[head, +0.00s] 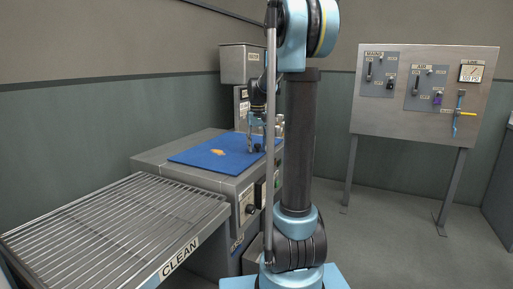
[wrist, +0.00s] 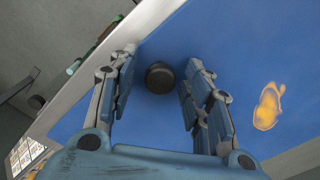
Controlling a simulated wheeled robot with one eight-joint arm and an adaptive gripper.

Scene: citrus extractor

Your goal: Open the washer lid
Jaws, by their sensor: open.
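The washer lid is a flat blue panel (head: 212,148) lying level on top of the grey washer (head: 232,186); it looks closed. It fills much of the wrist view (wrist: 235,60). A round dark knob (wrist: 160,77) stands on the lid. My gripper (head: 257,146) is above the lid's right part, pointing down. In the wrist view my gripper (wrist: 158,88) is open, with its fingers on either side of the knob and visible gaps between. In the head view my fingers partly hide the knob. An orange stain (wrist: 267,106) marks the lid.
A slatted rack labelled CLEAN (head: 115,225) adjoins the washer at the front left. A grey box housing (head: 240,64) rises behind the lid. A panel labelled MAINS and AIR (head: 425,85) stands at the right. The floor between is clear.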

